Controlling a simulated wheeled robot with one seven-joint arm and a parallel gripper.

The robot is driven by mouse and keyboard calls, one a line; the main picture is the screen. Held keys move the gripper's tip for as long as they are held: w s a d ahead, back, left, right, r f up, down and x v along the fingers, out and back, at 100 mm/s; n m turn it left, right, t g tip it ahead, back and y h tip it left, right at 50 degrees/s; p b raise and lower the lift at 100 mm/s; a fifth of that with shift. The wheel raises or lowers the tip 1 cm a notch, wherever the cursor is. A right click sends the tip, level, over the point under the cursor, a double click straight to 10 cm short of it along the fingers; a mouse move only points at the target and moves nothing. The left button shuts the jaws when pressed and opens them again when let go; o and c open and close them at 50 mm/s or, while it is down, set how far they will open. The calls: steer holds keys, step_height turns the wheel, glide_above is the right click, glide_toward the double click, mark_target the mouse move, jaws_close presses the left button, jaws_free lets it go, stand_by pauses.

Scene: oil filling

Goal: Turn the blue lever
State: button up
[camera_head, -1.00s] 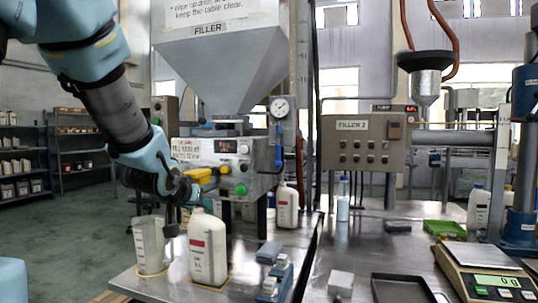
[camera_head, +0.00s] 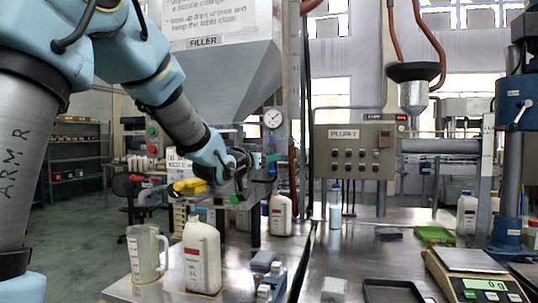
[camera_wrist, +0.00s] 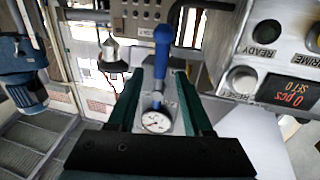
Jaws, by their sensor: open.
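The blue lever (camera_wrist: 163,48) lies lengthwise beyond the pressure gauge (camera_wrist: 155,122) in the wrist view, with its lower end between my gripper's dark green fingers. My gripper (camera_wrist: 160,82) is open, one finger on each side, with gaps visible; I cannot tell if either finger touches. In the head view, my gripper (camera_head: 276,158) is at the right side of the filler, just below the round gauge (camera_head: 274,118). Only a small bit of the blue lever (camera_head: 271,169) shows there; the gripper hides most of it.
The filler's hopper (camera_head: 225,80) hangs over my wrist. A white bottle (camera_head: 201,255) and clear jug (camera_head: 146,255) stand on the table. The filler's button panel (camera_wrist: 270,60) is close on the right in the wrist view.

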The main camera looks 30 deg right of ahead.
steer(key=shift+x, duration=0.9)
steer(key=shift+c, duration=0.3)
jaws_close()
stand_by(0.6)
